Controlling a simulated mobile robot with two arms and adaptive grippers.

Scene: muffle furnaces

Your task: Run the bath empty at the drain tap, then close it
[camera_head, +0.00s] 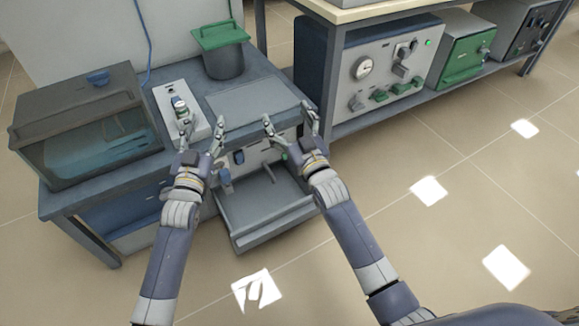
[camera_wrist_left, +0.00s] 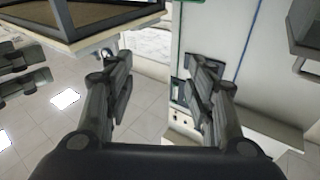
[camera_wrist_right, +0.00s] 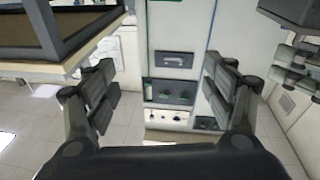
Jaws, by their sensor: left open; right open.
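A clear-sided bath (camera_head: 97,137) with blue water in its lower part and a dark lid stands at the left end of the bench. A grey-lidded unit (camera_head: 262,100) sits to its right; its front carries a blue knob (camera_head: 239,157) and a blue-topped, tap-like fitting (camera_head: 225,178). I cannot tell whether this is the drain tap or whether it is open. My left gripper (camera_head: 202,134) is open and empty, left of the unit's front. My right gripper (camera_head: 289,121) is open and empty at the unit's right front corner. Both wrist views show empty fingers.
An open grey tray (camera_head: 262,240) juts out below the unit's front. A white device (camera_head: 181,112) and a dark pot with a green lid (camera_head: 224,62) stand behind on the bench. The floor at right is clear.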

